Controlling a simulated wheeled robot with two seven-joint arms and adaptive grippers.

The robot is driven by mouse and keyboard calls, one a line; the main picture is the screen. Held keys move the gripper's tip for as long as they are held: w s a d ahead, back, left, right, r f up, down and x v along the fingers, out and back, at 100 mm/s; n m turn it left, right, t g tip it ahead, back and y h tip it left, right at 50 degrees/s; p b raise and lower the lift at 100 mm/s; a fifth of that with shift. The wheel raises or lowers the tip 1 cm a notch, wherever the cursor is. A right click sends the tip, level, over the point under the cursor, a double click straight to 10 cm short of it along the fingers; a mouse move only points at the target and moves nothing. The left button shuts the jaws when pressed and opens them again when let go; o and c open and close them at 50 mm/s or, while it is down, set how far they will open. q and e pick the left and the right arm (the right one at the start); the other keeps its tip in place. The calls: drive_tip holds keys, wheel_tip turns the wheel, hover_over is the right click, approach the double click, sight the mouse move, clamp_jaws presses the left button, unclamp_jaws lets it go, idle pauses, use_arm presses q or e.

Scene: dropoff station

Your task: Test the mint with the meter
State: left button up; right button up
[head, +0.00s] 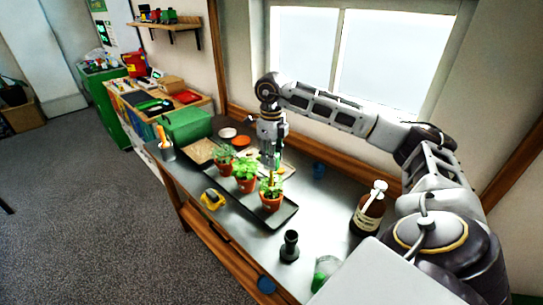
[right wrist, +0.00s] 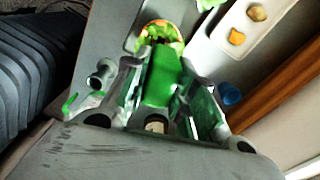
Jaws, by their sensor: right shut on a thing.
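Three terracotta pots with green plants stand on a black tray (head: 287,217): a left one (head: 223,162), a middle one (head: 246,184) and a right one (head: 271,201). I cannot tell from the leaves which is the mint. My right gripper (head: 271,152) is above and behind the pots, pointing down. In the right wrist view it is shut on a green thing (right wrist: 162,77), likely the meter, whose far end lies in front of a potted plant (right wrist: 163,32). Whether it touches the plant or soil I cannot tell. My left gripper is not in view.
A brown bottle (head: 368,217), a blue cup (head: 319,170) and a black stand (head: 289,247) are on the metal table at right. A yellow thing (head: 212,200) lies by the front edge. A green box (head: 187,126) and a tool cup (head: 166,151) stand at the left end.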

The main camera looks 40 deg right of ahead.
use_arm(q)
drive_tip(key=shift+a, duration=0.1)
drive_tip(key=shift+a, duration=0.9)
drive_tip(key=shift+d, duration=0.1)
use_arm(e)
drive_tip(key=shift+f, duration=0.45)
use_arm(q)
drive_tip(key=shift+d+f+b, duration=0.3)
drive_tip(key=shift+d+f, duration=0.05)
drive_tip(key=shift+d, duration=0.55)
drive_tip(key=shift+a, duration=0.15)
use_arm(e)
drive_tip(key=shift+f, duration=0.1)
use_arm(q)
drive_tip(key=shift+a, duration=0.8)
